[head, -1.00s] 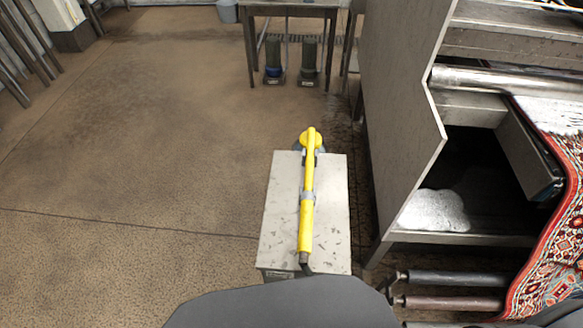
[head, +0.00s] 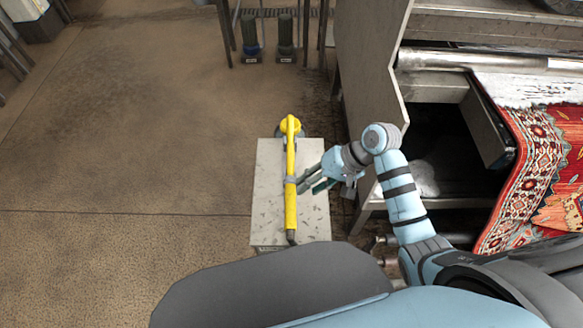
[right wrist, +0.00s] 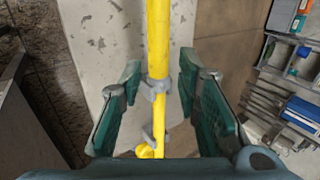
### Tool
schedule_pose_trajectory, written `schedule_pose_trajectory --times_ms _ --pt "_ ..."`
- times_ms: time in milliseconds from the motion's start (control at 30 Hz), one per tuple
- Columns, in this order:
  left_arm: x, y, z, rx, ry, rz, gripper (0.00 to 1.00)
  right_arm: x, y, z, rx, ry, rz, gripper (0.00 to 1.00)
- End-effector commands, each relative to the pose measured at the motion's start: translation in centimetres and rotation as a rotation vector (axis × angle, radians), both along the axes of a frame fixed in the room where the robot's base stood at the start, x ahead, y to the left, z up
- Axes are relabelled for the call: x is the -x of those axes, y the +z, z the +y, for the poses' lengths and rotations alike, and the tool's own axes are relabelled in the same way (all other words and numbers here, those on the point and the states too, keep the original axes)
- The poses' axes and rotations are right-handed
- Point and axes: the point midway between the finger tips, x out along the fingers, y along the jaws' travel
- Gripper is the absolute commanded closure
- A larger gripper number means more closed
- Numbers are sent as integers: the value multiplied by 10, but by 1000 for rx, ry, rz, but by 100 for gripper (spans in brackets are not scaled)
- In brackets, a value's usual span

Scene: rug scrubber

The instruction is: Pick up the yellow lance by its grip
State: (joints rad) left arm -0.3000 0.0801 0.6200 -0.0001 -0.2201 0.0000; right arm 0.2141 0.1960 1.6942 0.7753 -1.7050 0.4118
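The yellow lance (head: 291,206) lies along the top of a pale, scuffed box (head: 313,226), its rounded yellow head at the far end and a grey collar near its middle. My right gripper (head: 307,184) is at the lance's right side, near the collar, in the head view. In the right wrist view the lance (right wrist: 158,40) runs between the two green fingers of the open gripper (right wrist: 160,68), with gaps on both sides. I cannot tell whether the fingertips are level with the lance or above it. My left gripper is not in view.
A metal machine with a tall side panel (head: 370,60) stands right of the box, with a red patterned rug (head: 540,165) on it. The floor (head: 130,150) to the left is clear.

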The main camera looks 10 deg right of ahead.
Motion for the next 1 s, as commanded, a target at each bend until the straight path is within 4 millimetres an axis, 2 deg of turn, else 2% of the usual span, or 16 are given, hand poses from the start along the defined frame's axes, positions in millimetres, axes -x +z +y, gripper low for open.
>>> schedule_pose_trajectory --times_ms 33,100,267,467,567,733,900,933,1000 --pt "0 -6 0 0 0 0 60 -1 -15 8 -5 0 3 70" --pt "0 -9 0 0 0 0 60 -4 -28 17 -3 0 1 70" --pt "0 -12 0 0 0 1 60 -7 -45 27 0 -1 -1 70" --pt "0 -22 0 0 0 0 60 -14 -78 45 0 0 0 70" --pt "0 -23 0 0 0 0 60 -15 -84 50 2 0 -2 70" --pt "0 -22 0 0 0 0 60 -16 -83 50 3 0 -3 70" --pt "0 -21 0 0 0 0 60 -16 -83 50 3 0 -3 97" --pt "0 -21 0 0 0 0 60 -16 -83 50 3 0 -3 100" --pt "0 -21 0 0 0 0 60 -16 -83 49 3 0 -3 100"
